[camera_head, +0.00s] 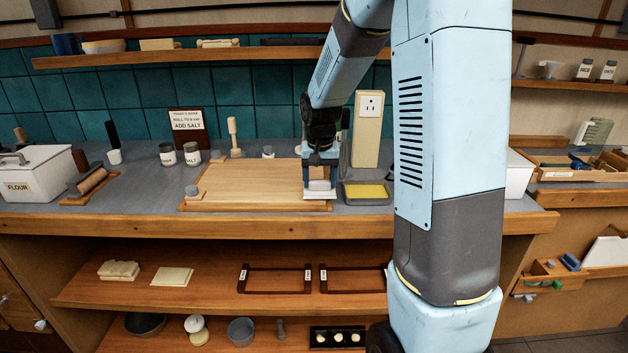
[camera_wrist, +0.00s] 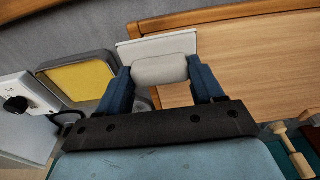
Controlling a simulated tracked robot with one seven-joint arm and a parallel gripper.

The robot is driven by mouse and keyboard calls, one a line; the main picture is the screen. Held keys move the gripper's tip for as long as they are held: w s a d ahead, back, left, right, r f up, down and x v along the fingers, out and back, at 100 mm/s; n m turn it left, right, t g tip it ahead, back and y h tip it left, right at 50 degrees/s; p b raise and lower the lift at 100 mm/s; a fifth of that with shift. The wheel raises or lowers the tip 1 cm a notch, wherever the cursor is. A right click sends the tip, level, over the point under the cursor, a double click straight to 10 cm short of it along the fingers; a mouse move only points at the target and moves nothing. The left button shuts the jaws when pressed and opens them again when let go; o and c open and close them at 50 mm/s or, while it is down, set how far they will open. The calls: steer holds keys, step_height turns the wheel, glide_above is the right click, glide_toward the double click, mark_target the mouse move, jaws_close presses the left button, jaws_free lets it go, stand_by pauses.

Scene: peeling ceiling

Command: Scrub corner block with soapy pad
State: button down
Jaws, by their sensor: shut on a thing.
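My gripper (camera_head: 320,180) is low over the front right corner of a wooden board on the counter. In the wrist view my gripper (camera_wrist: 160,80) has its two blue fingers shut on a pale grey, rounded pad (camera_wrist: 160,69). A flat white block (camera_wrist: 184,43) shows just beyond the pad, at the board's edge. The head view also shows the white block (camera_head: 319,195) below my gripper. The pad overlaps the block in the wrist view; I cannot tell whether they touch. A grey tray with a yellow inside (camera_wrist: 80,80) is beside my gripper.
Jars (camera_head: 191,153), a pestle-like tool (camera_head: 233,135) and a sign (camera_head: 188,123) stand along the back.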

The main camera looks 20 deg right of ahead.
steer(key=shift+s+d, duration=0.2)
steer(key=shift+d, duration=0.5)
steer(key=a, duration=0.1)
steer(key=w+a, duration=0.1)
steer(key=a, duration=0.2)
steer(key=shift+w, duration=0.25)
step_height(320, 180, up, 8)
steer(key=shift+r, duration=0.1)
